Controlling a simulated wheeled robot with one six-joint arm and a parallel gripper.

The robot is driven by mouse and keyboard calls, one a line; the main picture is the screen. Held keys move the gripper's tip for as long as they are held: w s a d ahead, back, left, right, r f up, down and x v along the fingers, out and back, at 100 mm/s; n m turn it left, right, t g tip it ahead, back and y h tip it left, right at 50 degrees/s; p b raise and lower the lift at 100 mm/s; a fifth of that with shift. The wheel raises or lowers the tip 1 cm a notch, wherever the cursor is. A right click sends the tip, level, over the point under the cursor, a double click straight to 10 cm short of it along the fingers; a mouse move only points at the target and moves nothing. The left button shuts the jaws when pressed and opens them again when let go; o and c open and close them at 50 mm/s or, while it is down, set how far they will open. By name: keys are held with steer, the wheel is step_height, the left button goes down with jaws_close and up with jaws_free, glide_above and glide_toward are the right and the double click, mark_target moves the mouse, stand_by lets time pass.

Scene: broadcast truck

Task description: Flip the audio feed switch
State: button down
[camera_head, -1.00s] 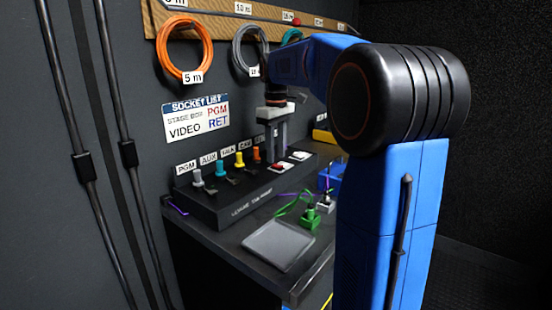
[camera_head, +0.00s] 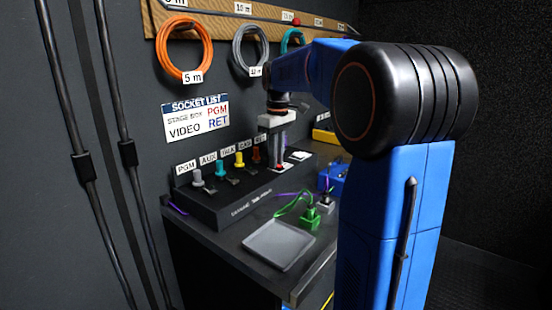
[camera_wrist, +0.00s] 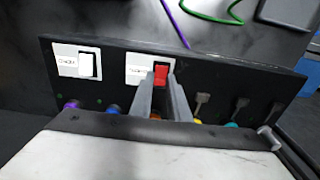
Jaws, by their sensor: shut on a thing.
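A red rocker switch (camera_wrist: 161,73) sits on a white plate with small blurred lettering, on top of the black panel box (camera_head: 235,205). A second switch (camera_wrist: 87,65) beside it on the same panel has a white rocker; its lettering is also too blurred to read. My gripper (camera_wrist: 162,84) points down at the panel, its two fingers close together and shut on the red rocker, with the tips partly covering its near end.
Coloured plugs, such as a teal one (camera_head: 221,168), stand upright along the panel under name tags. In front are a grey tray (camera_head: 279,245), a green connector (camera_head: 310,218) and loose cables. Cable coils (camera_head: 184,48) hang on the wall behind.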

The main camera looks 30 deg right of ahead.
steer(key=shift+s+d+t+y, duration=0.1)
steer(key=shift+s+t+y, duration=0.15)
steer(key=shift+t, duration=0.55)
steer(key=shift+s+d+t+y, duration=0.1)
steer(key=shift+s+t+y, duration=0.15)
steer(key=shift+t, duration=0.55)
steer(key=c, duration=1.7)
jaws_free()
steer(key=v, duration=1.7)
steer(key=shift+r, duration=0.15)
steer(key=shift+d, duration=0.1)
